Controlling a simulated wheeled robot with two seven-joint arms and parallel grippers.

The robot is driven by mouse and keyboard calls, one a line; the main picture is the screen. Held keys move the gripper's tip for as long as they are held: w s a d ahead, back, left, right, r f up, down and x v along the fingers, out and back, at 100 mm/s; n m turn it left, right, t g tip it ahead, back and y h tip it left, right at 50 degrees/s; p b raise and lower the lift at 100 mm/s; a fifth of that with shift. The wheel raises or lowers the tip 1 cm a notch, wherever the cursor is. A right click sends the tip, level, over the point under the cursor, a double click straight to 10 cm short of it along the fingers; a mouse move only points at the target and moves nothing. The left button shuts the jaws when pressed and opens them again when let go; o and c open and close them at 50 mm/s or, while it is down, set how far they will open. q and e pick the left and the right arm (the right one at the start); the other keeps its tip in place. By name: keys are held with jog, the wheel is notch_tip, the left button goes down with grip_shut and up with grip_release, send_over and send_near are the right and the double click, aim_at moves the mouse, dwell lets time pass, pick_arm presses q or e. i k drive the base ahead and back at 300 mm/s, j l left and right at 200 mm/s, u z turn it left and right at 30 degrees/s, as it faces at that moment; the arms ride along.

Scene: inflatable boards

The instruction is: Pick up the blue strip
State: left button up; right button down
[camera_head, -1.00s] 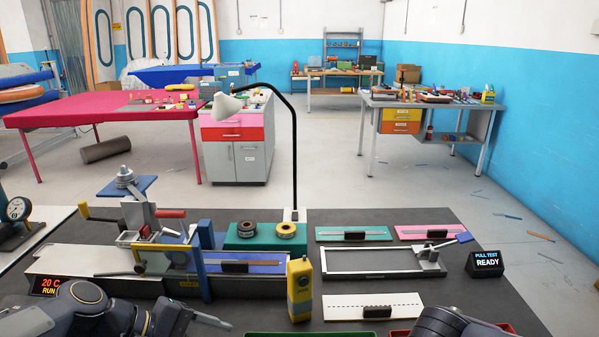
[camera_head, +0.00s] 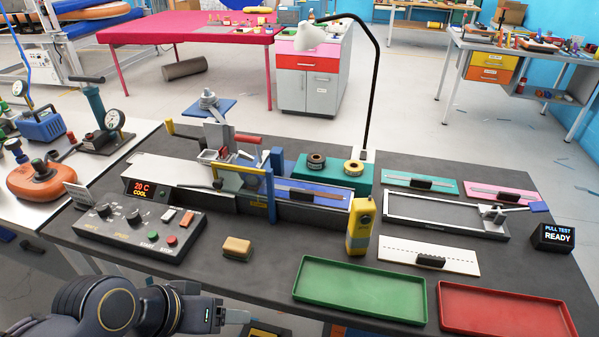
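The blue strip (camera_head: 328,202) lies flat on the bed of the long welding-type machine (camera_head: 165,172), on its right-hand part. A black block (camera_head: 303,197) sits on the strip. A blue-and-yellow upright of the machine stands at the strip's left end and hides what lies behind it. My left gripper (camera_head: 236,316) is low at the bottom edge, in front of the table and well apart from the strip. I see it side-on and cannot tell whether its fingers are open. My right gripper is out of view.
A yellow handheld device (camera_head: 361,227) stands just right of the strip. Nearer are a control box (camera_head: 137,228), a tan block (camera_head: 237,248), a green tray (camera_head: 360,290) and a red tray (camera_head: 505,310). A lamp (camera_head: 375,90) rises behind. Green, pink and white strips lie to the right.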

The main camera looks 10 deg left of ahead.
aim_at(323, 196)
jog(key=i+j+u, duration=0.1)
jog(key=j+u, duration=0.2)
jog(key=j, duration=0.15)
jog(key=i+j+u, duration=0.15)
jog(key=j+u, duration=0.2)
jog(key=i+j+u, duration=0.3)
jog(key=j, duration=0.15)
jog(key=k, duration=0.1)
